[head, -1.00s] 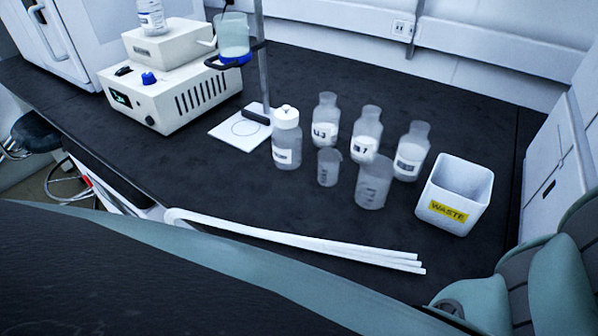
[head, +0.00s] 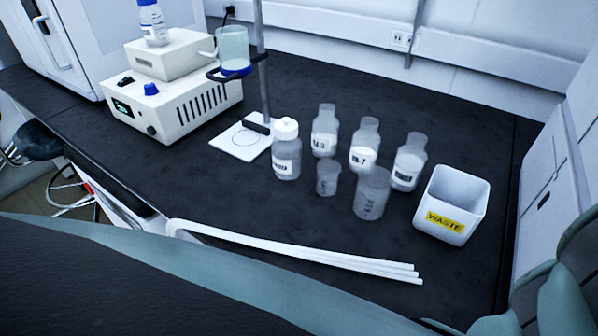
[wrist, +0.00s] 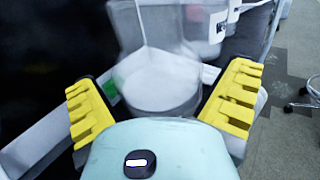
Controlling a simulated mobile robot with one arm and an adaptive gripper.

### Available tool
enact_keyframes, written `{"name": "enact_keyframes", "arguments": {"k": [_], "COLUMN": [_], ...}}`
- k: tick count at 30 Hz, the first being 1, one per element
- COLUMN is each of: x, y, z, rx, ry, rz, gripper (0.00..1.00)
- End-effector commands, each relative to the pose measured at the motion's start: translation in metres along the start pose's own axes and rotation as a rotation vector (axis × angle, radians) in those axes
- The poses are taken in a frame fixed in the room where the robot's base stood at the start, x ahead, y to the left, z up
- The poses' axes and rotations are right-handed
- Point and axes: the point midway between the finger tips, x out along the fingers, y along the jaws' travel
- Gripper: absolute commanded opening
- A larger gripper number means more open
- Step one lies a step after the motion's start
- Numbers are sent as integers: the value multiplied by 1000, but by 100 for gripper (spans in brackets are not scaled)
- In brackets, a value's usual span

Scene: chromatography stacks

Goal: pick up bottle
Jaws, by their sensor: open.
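Several clear bottles with white contents stand on the black bench in the head view: a white-capped bottle (head: 286,152) and three uncapped ones, at left (head: 324,132), middle (head: 364,146) and right (head: 408,163). A blurred clear bottle-like vessel (wrist: 155,75) with a white lower part appears between the fingers. I cannot tell which vessel it is or whether the fingers touch it. My gripper is not visible in the head view.
Two clear beakers, small (head: 328,179) and larger (head: 371,194), stand before the bottles. A white WASTE bin (head: 453,203) is at right. White rods (head: 300,253) lie along the front edge. A stand (head: 264,70) holds a beaker at left. Bare bench lies behind the bottles.

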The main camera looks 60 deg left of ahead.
Motion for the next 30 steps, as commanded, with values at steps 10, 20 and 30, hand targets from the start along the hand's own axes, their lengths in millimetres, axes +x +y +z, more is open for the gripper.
{"name": "enact_keyframes", "arguments": {"k": [10, 20, 30], "x": [0, 0, 0], "y": [2, 1, 0], "z": [-1, -1, 0], "rx": [0, 1, 1], "ry": [1, 1, 0], "rz": [4, 3, 1], "gripper": [83, 49, 28]}}
